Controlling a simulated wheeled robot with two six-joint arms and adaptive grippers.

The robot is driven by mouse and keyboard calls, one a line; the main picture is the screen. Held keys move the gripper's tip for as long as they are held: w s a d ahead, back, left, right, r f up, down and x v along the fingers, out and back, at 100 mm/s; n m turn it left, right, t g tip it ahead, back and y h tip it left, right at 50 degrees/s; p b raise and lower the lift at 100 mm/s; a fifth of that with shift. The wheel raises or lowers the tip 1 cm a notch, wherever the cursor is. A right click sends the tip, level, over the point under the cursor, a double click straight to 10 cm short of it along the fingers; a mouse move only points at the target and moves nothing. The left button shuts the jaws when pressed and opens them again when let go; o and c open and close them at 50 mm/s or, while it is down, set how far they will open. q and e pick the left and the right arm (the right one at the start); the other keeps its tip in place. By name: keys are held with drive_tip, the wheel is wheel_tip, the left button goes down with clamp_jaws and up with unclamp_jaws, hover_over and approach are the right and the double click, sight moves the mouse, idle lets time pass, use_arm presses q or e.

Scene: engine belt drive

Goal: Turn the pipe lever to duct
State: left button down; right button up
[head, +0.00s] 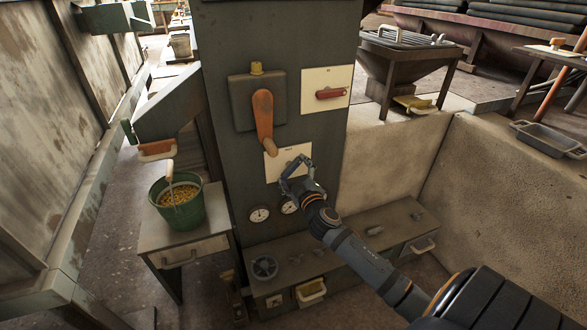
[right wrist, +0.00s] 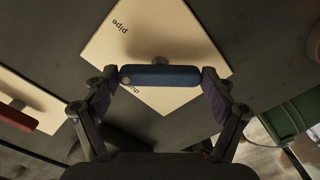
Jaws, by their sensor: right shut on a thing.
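The pipe lever (right wrist: 160,76) is a short dark blue bar on a round stem, standing out from a cream plate (right wrist: 175,35). The bar lies at an angle to the plate's edges. My right gripper (right wrist: 161,88) is shut on the bar, one finger at each end. In the head view, my right gripper (head: 297,180) covers most of the lever at the plate (head: 275,166) on the dark cabinet. My left gripper is not in view.
An orange lever (head: 264,118) hangs just above the plate. A red handle (head: 330,93) on another cream plate is at upper right. Gauges (head: 259,214) sit below, above a low shelf (head: 350,235). A green bucket (head: 180,208) stands on a side table at left.

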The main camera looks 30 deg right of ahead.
drive_tip(key=n+p, duration=0.2)
drive_tip(key=n, duration=0.3)
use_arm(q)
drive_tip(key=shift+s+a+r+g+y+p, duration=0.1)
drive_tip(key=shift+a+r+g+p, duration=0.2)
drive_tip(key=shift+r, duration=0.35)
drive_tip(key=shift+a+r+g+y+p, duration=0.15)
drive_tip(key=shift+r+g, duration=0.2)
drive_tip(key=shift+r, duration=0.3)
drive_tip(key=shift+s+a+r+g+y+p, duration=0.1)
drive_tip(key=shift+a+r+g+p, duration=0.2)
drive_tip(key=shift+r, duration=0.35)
use_arm(e)
drive_tip(key=shift+n, duration=1.8)
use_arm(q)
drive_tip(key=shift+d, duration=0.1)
use_arm(e)
drive_tip(key=shift+f, duration=0.1)
drive_tip(key=o, duration=1)
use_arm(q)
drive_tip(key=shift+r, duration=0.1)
use_arm(e)
drive_tip(key=v, duration=1.2)
